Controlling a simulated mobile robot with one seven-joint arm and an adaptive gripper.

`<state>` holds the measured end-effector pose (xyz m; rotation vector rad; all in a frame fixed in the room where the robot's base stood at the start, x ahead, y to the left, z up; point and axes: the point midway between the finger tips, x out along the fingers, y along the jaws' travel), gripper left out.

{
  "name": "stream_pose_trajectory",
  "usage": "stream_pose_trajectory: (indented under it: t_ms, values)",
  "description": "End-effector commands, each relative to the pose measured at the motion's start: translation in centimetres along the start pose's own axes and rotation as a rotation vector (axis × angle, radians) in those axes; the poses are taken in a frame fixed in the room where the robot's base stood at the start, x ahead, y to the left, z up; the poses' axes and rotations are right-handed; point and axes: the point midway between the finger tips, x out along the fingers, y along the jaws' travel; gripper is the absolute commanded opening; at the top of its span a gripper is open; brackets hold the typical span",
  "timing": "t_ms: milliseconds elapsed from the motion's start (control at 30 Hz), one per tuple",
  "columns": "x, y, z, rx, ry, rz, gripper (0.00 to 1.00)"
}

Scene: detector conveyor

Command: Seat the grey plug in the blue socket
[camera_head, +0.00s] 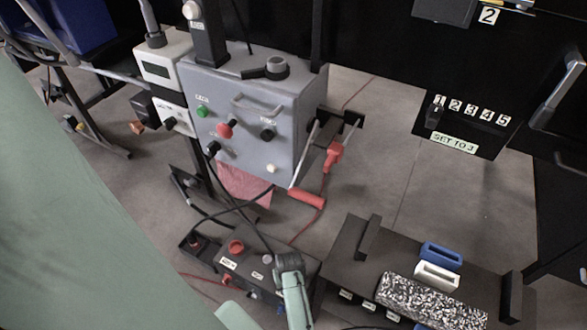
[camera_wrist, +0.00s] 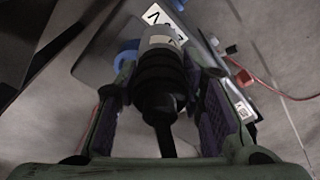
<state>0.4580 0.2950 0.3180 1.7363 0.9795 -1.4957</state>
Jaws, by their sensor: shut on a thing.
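In the wrist view my gripper (camera_wrist: 166,72) is shut on the grey plug (camera_wrist: 159,40), with the purple-padded fingers on either side of its black ribbed body. The plug's grey end points away from the camera and a black cable runs back from it. A blue ring (camera_wrist: 125,56), which looks like the blue socket, shows just left of the plug's grey end, partly hidden by the left finger. The plug appears beside the ring, not in it; the gap in depth is unclear. In the head view my arm's end (camera_head: 290,268) is over the right part of the dark socket box (camera_head: 262,267).
A grey control box (camera_head: 245,120) with knobs stands behind. A dark tray (camera_head: 345,275) at right holds a blue block (camera_head: 441,255), a white block (camera_head: 436,277) and a speckled block (camera_head: 432,300). Red cable lies on the floor. A black cable hangs near my arm.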

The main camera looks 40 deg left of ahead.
Motion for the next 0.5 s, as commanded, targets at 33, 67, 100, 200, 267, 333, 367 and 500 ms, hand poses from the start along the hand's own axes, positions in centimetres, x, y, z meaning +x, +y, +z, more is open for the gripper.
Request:
stream_pose_trajectory:
  t_ms: [33,67,100,200,267,333,367,500]
  values:
    - [1.0,0.7,-1.1,0.001,0.006,0.000,0.03]
    - [1.1,1.1,-1.6,0.002,0.005,0.001,0.03]
    - [1.1,1.6,-2.1,0.000,0.004,0.000,0.03]
    - [1.2,2.3,-3.0,0.000,0.002,0.000,0.03]
    - [1.1,2.6,-3.3,-0.001,0.001,0.000,0.03]
    - [1.1,2.8,-3.6,-0.001,0.001,0.000,0.03]
    - [1.1,2.9,-3.7,-0.001,0.002,0.000,0.03]
    - [2.1,3.5,-4.4,-0.001,0.000,-0.001,0.03]
